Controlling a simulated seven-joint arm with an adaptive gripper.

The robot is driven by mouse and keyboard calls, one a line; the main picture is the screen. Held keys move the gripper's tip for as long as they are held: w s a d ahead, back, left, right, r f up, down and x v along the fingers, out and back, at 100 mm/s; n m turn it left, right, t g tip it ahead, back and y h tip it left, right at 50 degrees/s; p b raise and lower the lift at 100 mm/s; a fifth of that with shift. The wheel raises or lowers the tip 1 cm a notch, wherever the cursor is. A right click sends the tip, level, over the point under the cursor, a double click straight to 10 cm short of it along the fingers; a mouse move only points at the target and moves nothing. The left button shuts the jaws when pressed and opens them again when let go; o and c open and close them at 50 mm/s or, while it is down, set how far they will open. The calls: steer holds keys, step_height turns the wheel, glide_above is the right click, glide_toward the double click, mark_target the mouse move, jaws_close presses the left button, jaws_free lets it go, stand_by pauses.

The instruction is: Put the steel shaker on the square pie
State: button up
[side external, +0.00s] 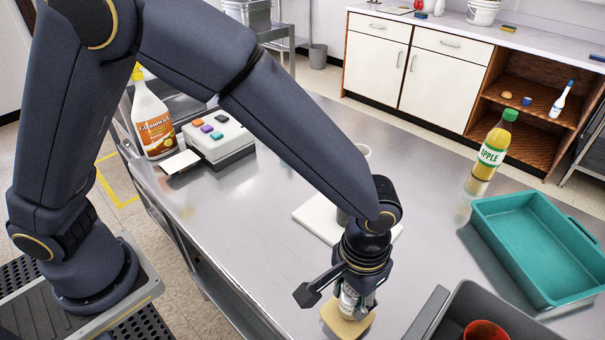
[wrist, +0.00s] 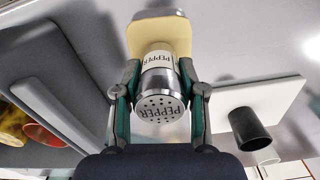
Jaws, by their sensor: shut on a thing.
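The steel shaker (wrist: 160,98), marked PEPPER and with a holed top, is between the two fingers of my gripper (wrist: 160,92) in the wrist view. My gripper is shut on it. In the side external view the shaker (side external: 347,303) shows below my gripper (side external: 352,296), roughly upright. The square pie (wrist: 160,36) is pale yellow with rounded corners. In the side external view the pie (side external: 345,324) lies on the steel table, right under the shaker. I cannot tell whether the shaker's base touches it.
A white board (side external: 315,216) with a dark cup (wrist: 249,130) lies behind my gripper. A grey bin (side external: 452,318) holding a red bowl (side external: 486,331) stands close on the right. A teal tray (side external: 530,290), apple bottle (side external: 492,152), spray bottle (side external: 152,120) and button box (side external: 218,140) stand farther off.

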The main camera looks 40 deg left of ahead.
steer(key=shift+f, duration=0.5)
steer(key=shift+f, duration=0.15)
steer(key=o, duration=1.2)
